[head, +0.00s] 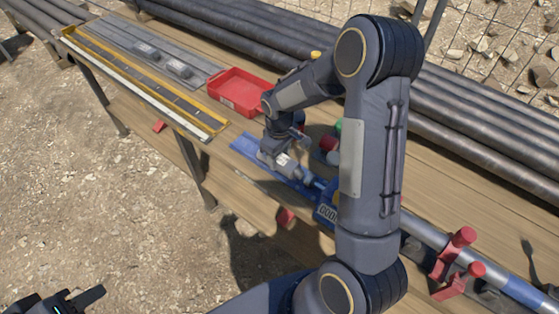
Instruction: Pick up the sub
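My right arm reaches across the middle of the head view, bent down over a blue mat (246,147) on the wooden bench. My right gripper (308,181) is low over the mat and points to the right, close to a blue device with a number display (327,212). Its fingers are small and partly hidden, so I cannot tell if they are open or hold something. I cannot make out the sub clearly. My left gripper (68,297) is at the bottom left corner, open and empty, away from the bench.
A red tray (240,101) stands behind the mat. A yellow-edged rack (130,85) lies at left, beside grey plates with two small metal pieces (177,68). Red and green caps are partly behind my arm. A pipe with red clamps (455,264) lies at right; dark pipes (475,105) line the back.

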